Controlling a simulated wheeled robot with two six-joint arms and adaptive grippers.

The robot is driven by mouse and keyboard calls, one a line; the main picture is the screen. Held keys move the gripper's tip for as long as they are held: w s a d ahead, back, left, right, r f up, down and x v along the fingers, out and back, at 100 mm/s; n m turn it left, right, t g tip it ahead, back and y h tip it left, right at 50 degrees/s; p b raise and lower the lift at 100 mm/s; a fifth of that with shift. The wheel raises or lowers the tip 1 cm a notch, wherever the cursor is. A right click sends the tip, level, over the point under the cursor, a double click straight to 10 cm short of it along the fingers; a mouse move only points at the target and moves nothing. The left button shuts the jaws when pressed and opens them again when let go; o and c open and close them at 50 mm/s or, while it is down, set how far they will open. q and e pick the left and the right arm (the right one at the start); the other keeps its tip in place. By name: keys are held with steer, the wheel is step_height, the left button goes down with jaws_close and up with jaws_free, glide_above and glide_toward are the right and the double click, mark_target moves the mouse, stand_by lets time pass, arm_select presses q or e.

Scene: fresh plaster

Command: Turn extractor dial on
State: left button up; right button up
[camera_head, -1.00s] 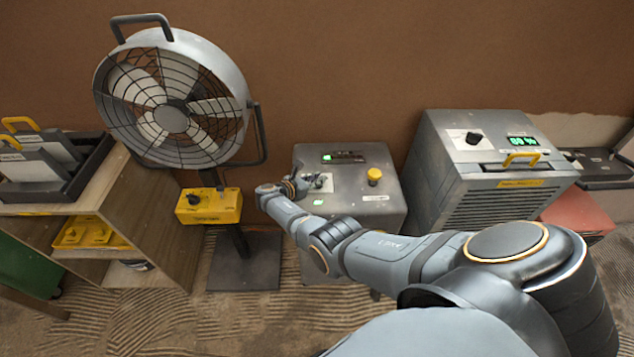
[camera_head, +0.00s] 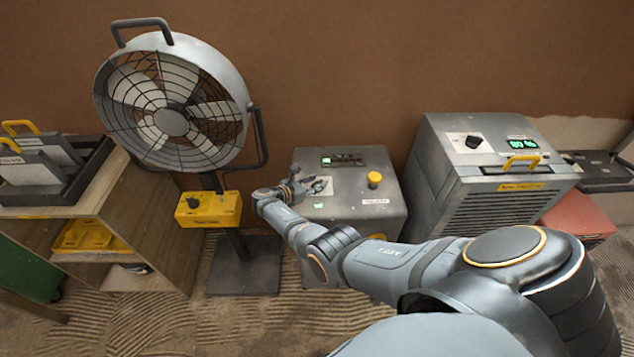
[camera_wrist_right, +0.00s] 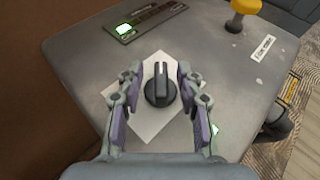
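A grey box-shaped machine (camera_head: 345,205) stands in the middle against the wall. Its top carries a black dial (camera_wrist_right: 160,88) on a pale square plate, seen in the right wrist view with its raised grip pointing toward the top of the picture. My right gripper (camera_wrist_right: 158,92) is open, with one finger on each side of the dial and a visible gap to both. In the head view the right gripper (camera_head: 296,185) is over the machine's left part and partly hides the dial. No label naming the extractor is readable. My left gripper is out of view.
The machine's top also has a display strip (camera_head: 343,161) with a green light and a yellow knob (camera_head: 374,179). A fan (camera_head: 172,105) with a yellow control box (camera_head: 208,208) stands left. A larger grey unit (camera_head: 490,180) with its own dial stands right. Shelves are far left.

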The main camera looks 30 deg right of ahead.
steer(key=v, duration=0.6)
steer(key=shift+s+a+r, duration=0.1)
steer(key=shift+s+a, duration=0.05)
steer(key=shift+a, duration=0.05)
